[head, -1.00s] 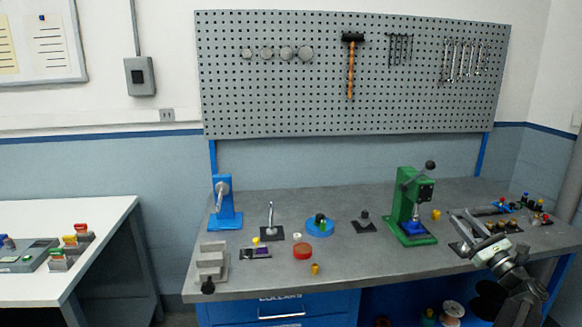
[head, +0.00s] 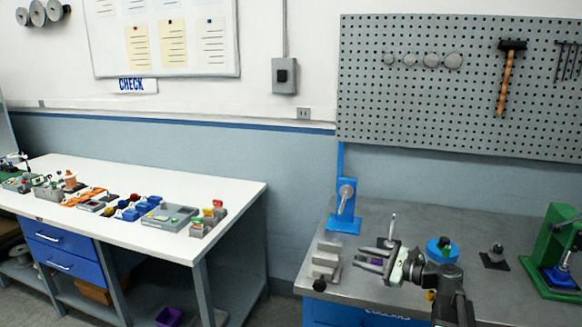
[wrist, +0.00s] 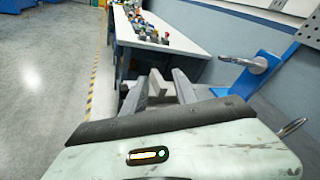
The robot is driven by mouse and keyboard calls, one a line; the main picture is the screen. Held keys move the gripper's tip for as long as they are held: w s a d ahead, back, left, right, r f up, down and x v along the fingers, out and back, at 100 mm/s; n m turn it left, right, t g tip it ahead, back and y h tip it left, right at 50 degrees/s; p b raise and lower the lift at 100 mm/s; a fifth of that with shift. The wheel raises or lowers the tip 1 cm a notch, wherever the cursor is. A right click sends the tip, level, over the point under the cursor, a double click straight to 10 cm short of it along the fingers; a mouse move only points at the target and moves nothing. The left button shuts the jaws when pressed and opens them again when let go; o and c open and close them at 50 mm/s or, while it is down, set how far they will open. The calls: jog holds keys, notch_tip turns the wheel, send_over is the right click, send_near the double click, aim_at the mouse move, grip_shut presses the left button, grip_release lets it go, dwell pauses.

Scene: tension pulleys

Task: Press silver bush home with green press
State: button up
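The green press (head: 556,245) stands on the grey bench at the right edge of the head view, partly cut off. A blue piece (head: 562,277) sits at its base. My gripper (head: 368,258) is over the front left of the bench, pointing left, its two fingers apart. In the wrist view my gripper (wrist: 159,88) also shows spread fingers, with a small grey shape between them that I cannot identify. I cannot make out a silver bush in either view. My arm hides part of the bench top.
A grey stepped block (head: 325,262) stands left of my gripper. A blue stand (head: 345,208) is behind it, and a blue round fixture (head: 441,250) is to the right. A white table (head: 236,190) with several parts stands further left, across a floor gap.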

jog(key=s+a+f+n+g, duration=0.1)
jog(key=a+f, duration=0.1)
jog(key=a, duration=0.2)
jog(key=s+a+f+n+g, duration=0.1)
jog(key=a+f+n+g, duration=0.1)
jog(key=a, duration=0.3)
jog(key=s+a+f+n+g, duration=0.1)
jog(key=a+f+n, duration=0.1)
jog(key=a, duration=0.2)
jog(key=shift+s+a+g+h, duration=0.1)
jog(key=shift+a+g+h, duration=0.2)
jog(key=shift+a+h, duration=0.1)
jog(key=s+a+f+n+g+h+p, duration=0.1)
jog(key=s+a+f+n+g+h, duration=0.45)
jog(key=s+f+n, duration=0.4)
jog(key=s+d+f+n+h, duration=0.3)
jog(key=d+n+h, duration=0.3)
jog(key=d, duration=0.4)
jog(key=shift+f, duration=0.2)
jog(key=shift+d+g, duration=0.1)
jog(key=shift+g, duration=0.15)
grip_shut()
